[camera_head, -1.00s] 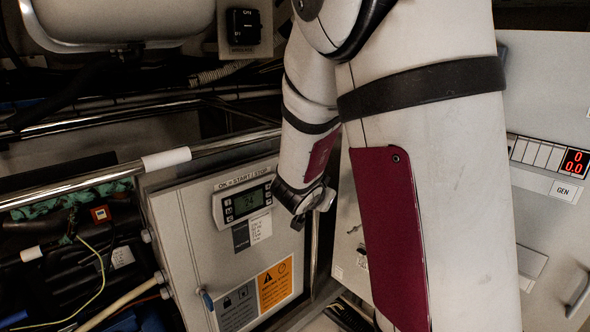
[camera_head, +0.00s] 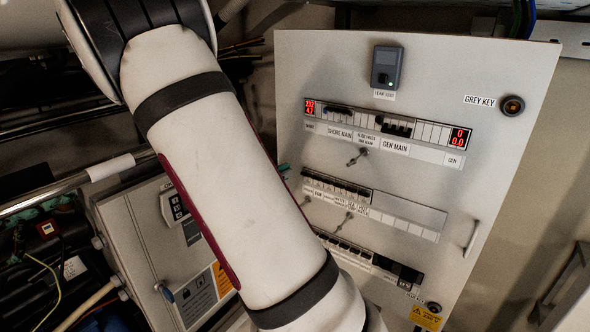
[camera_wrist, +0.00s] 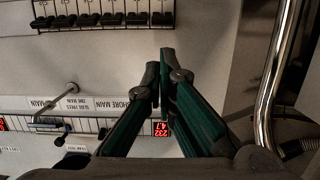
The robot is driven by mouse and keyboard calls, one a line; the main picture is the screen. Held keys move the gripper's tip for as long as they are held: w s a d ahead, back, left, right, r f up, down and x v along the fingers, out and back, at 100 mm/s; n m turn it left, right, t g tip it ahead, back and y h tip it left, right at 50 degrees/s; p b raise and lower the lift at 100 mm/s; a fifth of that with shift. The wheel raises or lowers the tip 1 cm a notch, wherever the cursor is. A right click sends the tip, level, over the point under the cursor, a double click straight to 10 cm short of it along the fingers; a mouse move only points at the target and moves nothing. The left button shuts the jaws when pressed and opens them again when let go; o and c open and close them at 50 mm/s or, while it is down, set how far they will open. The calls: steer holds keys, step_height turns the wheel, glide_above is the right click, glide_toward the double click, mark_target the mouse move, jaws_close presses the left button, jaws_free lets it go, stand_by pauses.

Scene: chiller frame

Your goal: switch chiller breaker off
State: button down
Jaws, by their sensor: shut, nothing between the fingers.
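The white breaker panel (camera_head: 400,70) stands at the right in the head view. A middle breaker row (camera_head: 335,185) and a lower breaker row (camera_head: 345,250) sit on it, each partly hidden by my arm. I cannot read which breaker is the chiller's. In the wrist view a row of black breaker switches (camera_wrist: 95,18) runs along the top. My gripper (camera_wrist: 160,68) is shut and empty in the wrist view. Its green fingers with dark tips lie below and right of that row, apart from it in the picture.
Toggle keys stick out of the panel, one by the main row (camera_head: 357,156) and also in the wrist view (camera_wrist: 68,92). A panel handle (camera_head: 472,238) is at the right. A shiny vertical pipe (camera_wrist: 275,80) runs right of my fingers. A grey control box (camera_head: 135,225) stands left.

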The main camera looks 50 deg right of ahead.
mark_target(310, 164)
steer(key=x, duration=0.9)
steer(key=shift+d, duration=0.3)
